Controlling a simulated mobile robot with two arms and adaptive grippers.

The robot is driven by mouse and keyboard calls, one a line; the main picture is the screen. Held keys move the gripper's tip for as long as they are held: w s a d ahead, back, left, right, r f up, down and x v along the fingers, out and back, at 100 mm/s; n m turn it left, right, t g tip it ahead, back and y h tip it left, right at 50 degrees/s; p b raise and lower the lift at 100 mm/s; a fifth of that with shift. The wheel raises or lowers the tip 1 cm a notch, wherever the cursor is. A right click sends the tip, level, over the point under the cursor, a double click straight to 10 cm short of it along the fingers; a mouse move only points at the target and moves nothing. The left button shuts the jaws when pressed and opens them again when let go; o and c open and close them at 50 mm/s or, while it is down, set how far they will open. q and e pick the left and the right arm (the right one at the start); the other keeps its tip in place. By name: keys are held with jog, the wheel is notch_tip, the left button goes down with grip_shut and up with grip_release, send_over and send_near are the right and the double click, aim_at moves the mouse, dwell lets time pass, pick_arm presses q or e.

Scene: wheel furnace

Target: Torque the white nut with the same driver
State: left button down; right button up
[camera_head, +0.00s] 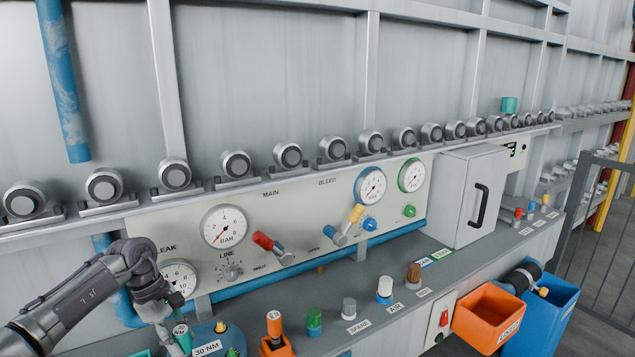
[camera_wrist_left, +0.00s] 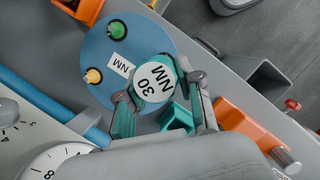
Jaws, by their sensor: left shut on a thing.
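My left gripper (camera_head: 168,325) is at the lower left of the head view. It is shut on a teal driver whose round white top reads 30 NM (camera_wrist_left: 155,82) in the left wrist view. The driver is at a blue round holder (camera_wrist_left: 100,45), marked 30 NM in the head view; I cannot tell whether it is seated or lifted. A white nut-like cap with a blue base (camera_head: 385,287) stands on the shelf, well to the right of the gripper. A greyer cap (camera_head: 348,308) stands beside it, behind a SPARE label. My right gripper is not in view.
Green (camera_wrist_left: 117,29) and yellow (camera_wrist_left: 93,76) drivers stand in the holder. Orange (camera_head: 274,326), green (camera_head: 314,321) and brown (camera_head: 413,275) pieces line the shelf. A gauge panel (camera_head: 300,215) rises behind; a grey box (camera_head: 468,195) and orange bin (camera_head: 488,315) are right.

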pick_arm(q)
jog(key=shift+w+f+m+g+b, duration=0.15)
jog(key=shift+f+m+g+b, duration=0.15)
jog(key=shift+m+b, duration=0.9)
jog(key=shift+r+m, duration=0.25)
jog(key=shift+m, duration=0.15)
jog(key=c, duration=0.7)
grip_release()
jog(key=shift+r, duration=0.1)
